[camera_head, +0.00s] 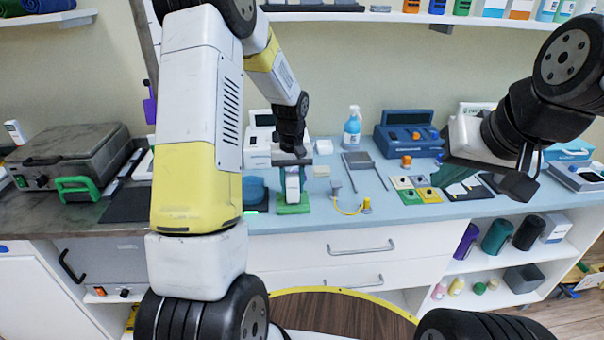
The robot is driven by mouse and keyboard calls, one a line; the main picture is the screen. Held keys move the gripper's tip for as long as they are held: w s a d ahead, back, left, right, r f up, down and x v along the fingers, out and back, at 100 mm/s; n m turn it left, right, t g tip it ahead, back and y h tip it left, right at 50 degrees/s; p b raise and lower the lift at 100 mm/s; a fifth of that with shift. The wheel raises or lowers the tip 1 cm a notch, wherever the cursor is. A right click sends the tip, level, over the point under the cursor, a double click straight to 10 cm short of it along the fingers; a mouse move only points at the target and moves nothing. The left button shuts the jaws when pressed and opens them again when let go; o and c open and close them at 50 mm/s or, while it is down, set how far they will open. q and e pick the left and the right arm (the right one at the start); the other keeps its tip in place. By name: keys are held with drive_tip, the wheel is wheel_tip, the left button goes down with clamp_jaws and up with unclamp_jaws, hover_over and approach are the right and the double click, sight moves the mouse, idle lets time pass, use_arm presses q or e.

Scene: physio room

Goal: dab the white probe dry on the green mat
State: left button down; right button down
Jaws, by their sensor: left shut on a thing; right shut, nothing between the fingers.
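The white probe (292,186) is upright below my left gripper (292,160), which is shut on it. The probe's lower end is at the green mat (293,209), a small mat on the blue counter top. I cannot tell whether the tip touches the mat or is just above it. Dark teal parts show beside the probe, partly hidden by the gripper. My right gripper (520,178) is shut and empty, raised at the right, well away from the mat.
A blue tub (254,190) stands close left of the mat. A yellow cable (350,210) lies to its right, with small coloured pads (415,190) further right. A grey press (70,155) is at the left.

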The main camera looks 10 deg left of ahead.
use_arm(q)
drive_tip(key=shift+r, duration=3.45)
